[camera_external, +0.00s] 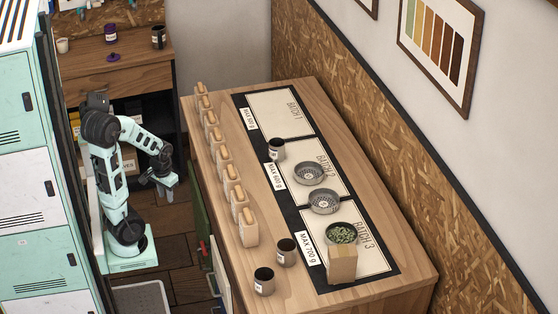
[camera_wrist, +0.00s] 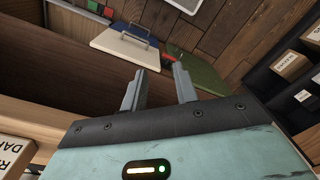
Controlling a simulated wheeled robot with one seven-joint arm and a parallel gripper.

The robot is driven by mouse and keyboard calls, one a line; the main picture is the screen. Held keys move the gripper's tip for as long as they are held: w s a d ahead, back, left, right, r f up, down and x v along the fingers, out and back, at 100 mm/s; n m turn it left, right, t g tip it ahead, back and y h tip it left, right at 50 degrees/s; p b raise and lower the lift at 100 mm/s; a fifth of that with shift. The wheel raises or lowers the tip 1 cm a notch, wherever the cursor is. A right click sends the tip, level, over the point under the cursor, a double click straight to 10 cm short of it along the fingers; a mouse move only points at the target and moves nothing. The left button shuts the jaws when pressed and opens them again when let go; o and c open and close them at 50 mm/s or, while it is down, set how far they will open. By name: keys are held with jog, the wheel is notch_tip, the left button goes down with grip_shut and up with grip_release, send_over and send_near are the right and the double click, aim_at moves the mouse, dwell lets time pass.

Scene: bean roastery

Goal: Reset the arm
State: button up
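My gripper (camera_external: 168,184) hangs beside the left side of the wooden table, over the floor, with the arm bent and its fingers pointing down. In the wrist view my gripper (camera_wrist: 158,90) has its two grey fingers spread apart, with nothing between them. It touches nothing that I can see.
Lockers (camera_external: 30,170) stand left; a cabinet (camera_external: 120,67) stands behind.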

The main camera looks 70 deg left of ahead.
notch_tip(320, 180, up, 16)
jog(key=p, duration=1.4)
jog(key=shift+f+p, duration=0.15)
jog(key=shift+p, duration=0.2)
